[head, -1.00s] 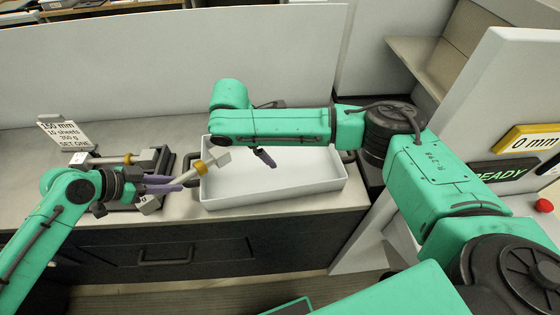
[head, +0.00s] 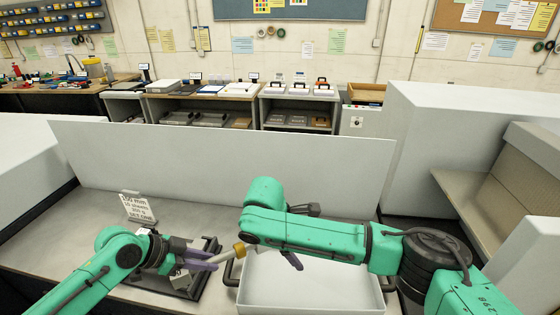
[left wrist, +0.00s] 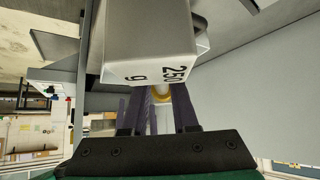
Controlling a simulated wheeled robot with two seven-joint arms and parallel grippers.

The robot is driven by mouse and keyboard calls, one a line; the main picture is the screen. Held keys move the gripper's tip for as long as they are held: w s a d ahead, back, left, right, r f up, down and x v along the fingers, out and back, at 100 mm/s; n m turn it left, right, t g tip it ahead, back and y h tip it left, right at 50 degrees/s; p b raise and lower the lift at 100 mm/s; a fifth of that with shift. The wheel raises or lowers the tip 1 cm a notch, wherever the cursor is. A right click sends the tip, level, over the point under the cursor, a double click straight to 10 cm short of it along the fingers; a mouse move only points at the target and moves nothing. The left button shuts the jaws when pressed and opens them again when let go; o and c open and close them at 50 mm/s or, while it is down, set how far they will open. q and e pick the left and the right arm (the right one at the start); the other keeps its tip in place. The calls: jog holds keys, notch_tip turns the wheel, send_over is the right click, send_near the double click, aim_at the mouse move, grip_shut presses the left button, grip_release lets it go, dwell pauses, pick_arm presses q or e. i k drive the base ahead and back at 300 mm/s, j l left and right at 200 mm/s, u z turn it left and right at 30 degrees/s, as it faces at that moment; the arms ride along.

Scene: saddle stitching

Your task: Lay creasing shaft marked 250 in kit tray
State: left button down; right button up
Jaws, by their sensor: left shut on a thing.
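My left gripper (head: 205,263) is shut on the creasing shaft (head: 225,254), a pale rod with a yellow collar. In the left wrist view a grey end block (left wrist: 150,45) marked 250 and g is close to the camera, with the yellow collar behind it between the fingers. The shaft's far end is near the left edge of the white kit tray (head: 310,295). The tray's visible floor looks empty; my right arm hides its back part. My right gripper (head: 293,261) is over the tray, mostly hidden behind its own arm, and its opening cannot be judged.
A dark stand (head: 208,283) is beneath and beside my left gripper. A sign (head: 138,207) reading 150 mm, 10 sheets, 250 g stands behind it. A dark handle (head: 233,268) is at the tray's left side. A tall pale panel (head: 220,170) closes off the bench's back.

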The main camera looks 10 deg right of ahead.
aim_at(328, 280)
jog(key=k+j, duration=0.15)
jog(key=k, duration=0.35)
jog(key=k+j, duration=0.1)
jog(key=k, duration=0.4)
jog(key=k+j, duration=0.15)
jog(key=k, duration=0.3)
